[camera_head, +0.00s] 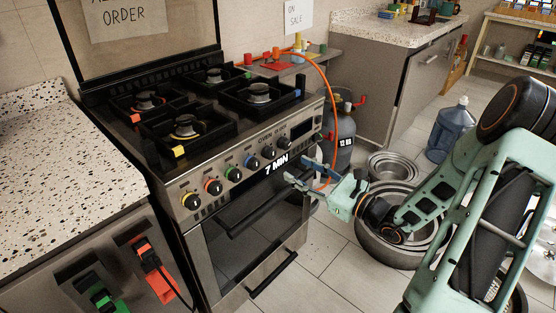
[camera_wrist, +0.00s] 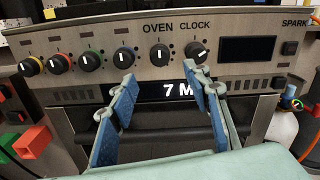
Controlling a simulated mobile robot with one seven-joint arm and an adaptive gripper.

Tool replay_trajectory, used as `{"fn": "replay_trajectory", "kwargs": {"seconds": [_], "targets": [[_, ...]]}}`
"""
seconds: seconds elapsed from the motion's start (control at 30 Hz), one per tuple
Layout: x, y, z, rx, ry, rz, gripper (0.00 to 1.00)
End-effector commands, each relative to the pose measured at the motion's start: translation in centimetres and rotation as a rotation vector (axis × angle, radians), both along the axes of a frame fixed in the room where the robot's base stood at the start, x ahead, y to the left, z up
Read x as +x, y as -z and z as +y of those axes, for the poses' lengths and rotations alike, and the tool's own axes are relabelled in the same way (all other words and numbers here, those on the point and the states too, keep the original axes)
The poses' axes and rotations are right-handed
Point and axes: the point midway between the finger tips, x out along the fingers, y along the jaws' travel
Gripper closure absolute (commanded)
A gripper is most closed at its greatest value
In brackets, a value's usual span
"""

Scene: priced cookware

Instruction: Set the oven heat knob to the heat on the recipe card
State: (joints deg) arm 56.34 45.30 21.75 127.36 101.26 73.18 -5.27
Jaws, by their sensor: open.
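The oven knob (camera_wrist: 160,54) is black with a white mark pointing roughly straight up, under the word OVEN on the steel panel. It also shows in the head view (camera_head: 268,152). In the head view my gripper (camera_head: 298,171) is in front of the oven's right half. White text "7 MIN" (camera_head: 276,163) shows below the knobs. I cannot make out a recipe card.
Knobs with yellow (camera_wrist: 30,67), red (camera_wrist: 60,63), green (camera_wrist: 90,60) and blue (camera_wrist: 124,57) rings line the panel's left. The oven door handle (camera_head: 262,210) runs below. A gas bottle (camera_head: 340,145) with an orange hose and stacked pans (camera_head: 385,245) stand to the right.

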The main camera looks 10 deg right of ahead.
Motion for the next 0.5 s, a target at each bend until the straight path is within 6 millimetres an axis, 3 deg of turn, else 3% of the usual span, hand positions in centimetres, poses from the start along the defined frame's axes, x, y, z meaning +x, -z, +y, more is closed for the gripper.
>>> {"fn": "replay_trajectory", "kwargs": {"seconds": [0.3, 0.5], "targets": [[4.9, 0.2, 3.7, -0.001, -0.004, -0.001, 0.56], [6.6, 0.1, 4.9, -0.002, -0.002, 0.001, 0.56]]}}
